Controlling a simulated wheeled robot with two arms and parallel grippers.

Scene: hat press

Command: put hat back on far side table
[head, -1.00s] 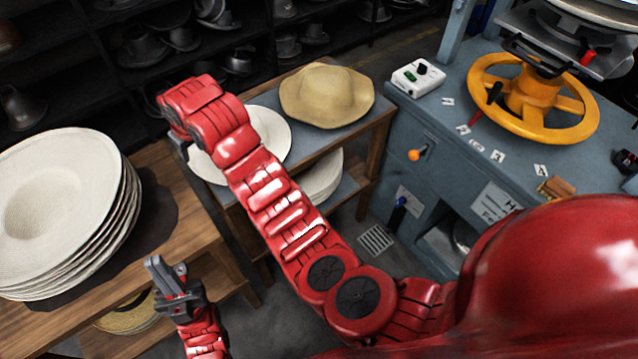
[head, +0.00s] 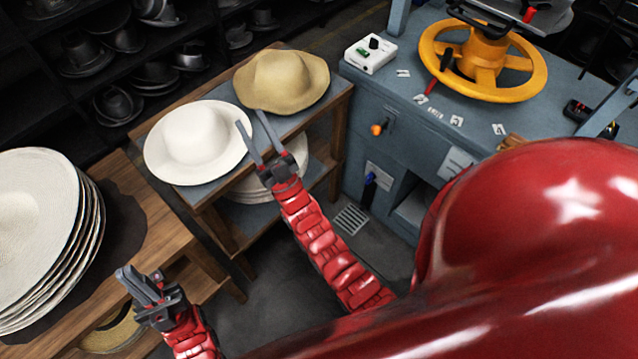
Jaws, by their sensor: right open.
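A white hat (head: 192,143) lies brim-down with its crown up on the small side table (head: 175,124). A tan hat (head: 283,80) lies behind it and to its right on the same table. My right gripper (head: 250,118) is open and empty at the right edge of the white hat. One finger overlaps its brim in the picture; I cannot tell whether it touches. My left gripper (head: 135,276) is low at the left, near the wooden table, apart from both hats. Its fingers look close together, but I cannot tell whether they are shut.
A stack of white hats (head: 40,225) stands on the wooden table (head: 150,215) at the left. More white hats (head: 262,188) lie on the side table's lower shelf. A blue-grey machine bench (head: 400,110) with a yellow handwheel (head: 483,60) stands at the right. Dark shelves with hats are behind.

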